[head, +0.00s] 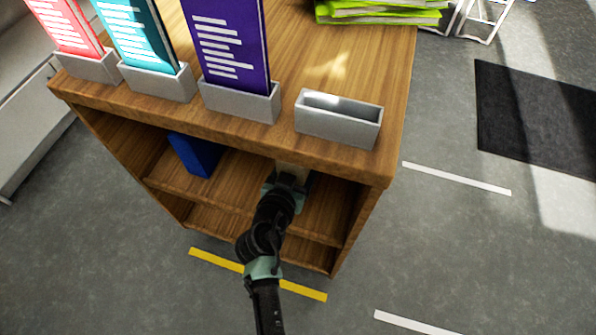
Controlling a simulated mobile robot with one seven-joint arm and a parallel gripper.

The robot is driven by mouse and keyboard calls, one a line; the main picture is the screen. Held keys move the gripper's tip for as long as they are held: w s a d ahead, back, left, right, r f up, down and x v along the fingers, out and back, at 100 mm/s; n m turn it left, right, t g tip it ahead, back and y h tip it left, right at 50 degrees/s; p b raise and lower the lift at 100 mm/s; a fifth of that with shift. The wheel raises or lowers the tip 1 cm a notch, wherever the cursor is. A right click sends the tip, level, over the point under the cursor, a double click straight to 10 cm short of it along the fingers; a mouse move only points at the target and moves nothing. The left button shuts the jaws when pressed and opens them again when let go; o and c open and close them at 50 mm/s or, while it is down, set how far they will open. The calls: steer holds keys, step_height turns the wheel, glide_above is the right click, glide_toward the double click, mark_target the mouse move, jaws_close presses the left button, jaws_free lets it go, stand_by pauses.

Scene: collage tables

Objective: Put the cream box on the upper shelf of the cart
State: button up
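The wooden cart (390,110) stands in the middle of the head view with its open front towards me. Its upper shelf (232,197) lies under the top board, with a lower shelf beneath. My gripper (287,179) reaches into the upper opening, right of the middle. A small pale cream patch, likely the cream box (292,168), shows at the fingertips just under the top board's edge. Most of it is hidden by the board and my gripper. I cannot tell whether the fingers are closed on it or whether it rests on the shelf.
A blue box (195,155) leans on the upper shelf to the left. On top stand grey holders with red, teal and purple cards (228,45), an empty grey holder (338,120) and green folders (380,12). A dark mat (540,120) lies on the floor at right.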

steer(key=shift+f+b, duration=0.45)
steer(key=shift+f, duration=0.95)
steer(key=shift+f+b, duration=0.25)
steer(key=shift+b, duration=0.05)
steer(key=o, duration=1.5)
steer(key=shift+r, duration=0.1)
steer(key=shift+r+p, duration=0.2)
steer(key=shift+p, duration=0.15)
steer(key=p+v, duration=0.2)
steer(key=v, duration=1)
